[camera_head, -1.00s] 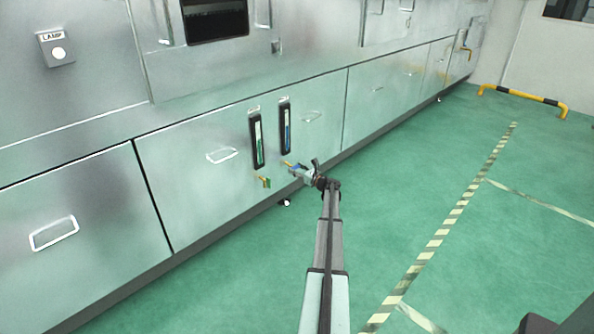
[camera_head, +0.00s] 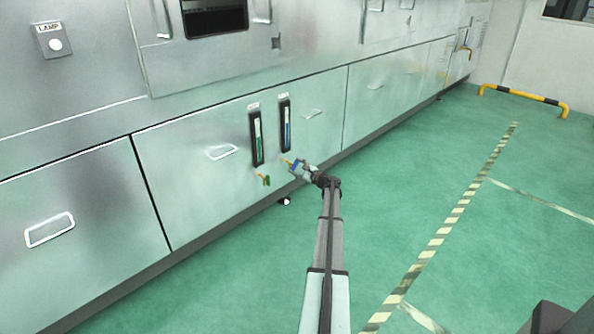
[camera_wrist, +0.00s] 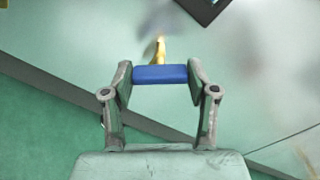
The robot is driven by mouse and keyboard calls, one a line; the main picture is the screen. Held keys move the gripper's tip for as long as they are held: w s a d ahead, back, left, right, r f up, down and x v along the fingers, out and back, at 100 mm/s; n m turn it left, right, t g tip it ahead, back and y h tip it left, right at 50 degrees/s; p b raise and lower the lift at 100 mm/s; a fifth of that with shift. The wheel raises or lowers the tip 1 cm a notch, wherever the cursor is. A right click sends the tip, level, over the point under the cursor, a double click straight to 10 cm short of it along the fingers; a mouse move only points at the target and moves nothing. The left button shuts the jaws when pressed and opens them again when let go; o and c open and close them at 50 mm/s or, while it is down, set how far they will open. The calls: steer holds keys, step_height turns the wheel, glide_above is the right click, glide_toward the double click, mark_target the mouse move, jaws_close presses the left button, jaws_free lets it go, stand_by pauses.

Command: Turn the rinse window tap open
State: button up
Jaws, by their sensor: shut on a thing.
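The tap with a blue handle (camera_wrist: 160,74) and a brass stem (camera_wrist: 160,50) sits on the cabinet front, below the sight window with the blue strip (camera_head: 286,126). My gripper (camera_wrist: 160,78) has one finger against each end of the blue handle, holding it crosswise. In the head view, my gripper (camera_head: 297,167) is at this tap, and its fingers partly hide the handle. The small labels above the sight windows are too small to read.
A second tap with a green handle (camera_head: 265,180) is close by on the left, below the sight window with the green strip (camera_head: 257,138). Drawer handles (camera_head: 222,152) stick out from the cabinet front. The green floor to the right is clear up to the yellow-black barrier (camera_head: 523,96).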

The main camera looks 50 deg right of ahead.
steer(key=n+b, duration=0.4)
steer(key=n, duration=0.2)
steer(key=shift+w+f, duration=0.1)
steer(key=shift+f, duration=0.05)
steer(key=shift+n+b, duration=1.3)
steer(key=shift+n, duration=0.7)
steer(key=o, duration=1.2)
steer(key=shift+c, duration=0.2)
steer(key=s+a, duration=0.1)
steer(key=s, duration=1.1)
steer(key=shift+a, duration=0.25)
